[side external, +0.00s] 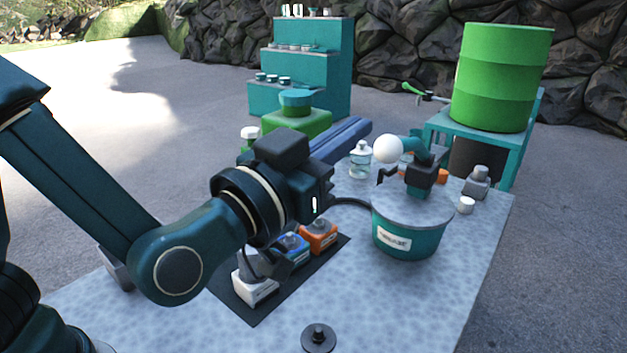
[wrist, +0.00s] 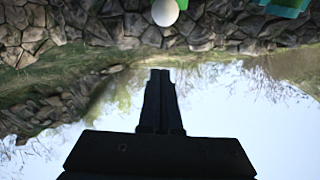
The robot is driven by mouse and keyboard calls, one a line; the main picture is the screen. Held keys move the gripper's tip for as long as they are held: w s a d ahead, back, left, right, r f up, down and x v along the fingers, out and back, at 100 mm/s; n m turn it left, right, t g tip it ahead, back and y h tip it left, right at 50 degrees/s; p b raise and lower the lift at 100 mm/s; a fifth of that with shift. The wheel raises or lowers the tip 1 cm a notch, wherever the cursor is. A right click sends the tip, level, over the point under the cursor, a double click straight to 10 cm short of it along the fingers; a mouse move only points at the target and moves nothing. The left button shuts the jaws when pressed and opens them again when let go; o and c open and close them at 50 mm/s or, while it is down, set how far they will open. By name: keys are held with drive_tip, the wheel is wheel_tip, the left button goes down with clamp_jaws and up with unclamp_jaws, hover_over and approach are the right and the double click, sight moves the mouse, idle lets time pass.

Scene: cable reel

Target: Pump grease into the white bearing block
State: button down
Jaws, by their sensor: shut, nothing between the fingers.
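The white bearing block (side external: 255,292) sits on a dark mat, at the near end of a row with a blue and an orange block. A dark fitting lies at its top; whether it is coupled on cannot be told. The teal grease bucket (side external: 408,241) stands to the right, with a dark pump head (side external: 421,178) and a teal lever ending in a white ball knob (side external: 388,149). A black hose (side external: 350,202) runs from the bucket behind my gripper. My gripper (side external: 328,183) is shut and empty, left of the knob and apart from it. The knob also shows in the wrist view (wrist: 165,12), beyond the shut fingertips (wrist: 161,72).
The blue block (side external: 293,250) and orange block (side external: 319,236) stand behind the white one on the mat (side external: 335,252). A dark round part (side external: 319,338) lies at the front. A clear bottle (side external: 360,162) stands behind the bucket. A green drum (side external: 500,80) stands on a teal stand.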

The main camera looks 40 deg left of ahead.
drive_tip(key=r, duration=0.1)
hover_over(384, 148)
drive_tip(key=shift+w+r, duration=0.2)
drive_tip(key=shift+w, duration=0.1)
drive_tip(key=shift+w+f, duration=0.2)
drive_tip(key=shift+f, duration=0.1)
drive_tip(key=shift+s+f, duration=0.2)
drive_tip(key=shift+f, duration=0.6)
drive_tip(key=shift+s+f, duration=0.2)
drive_tip(key=shift+f, duration=0.65)
drive_tip(key=shift+s+f, duration=0.1)
drive_tip(key=shift+f, duration=0.05)
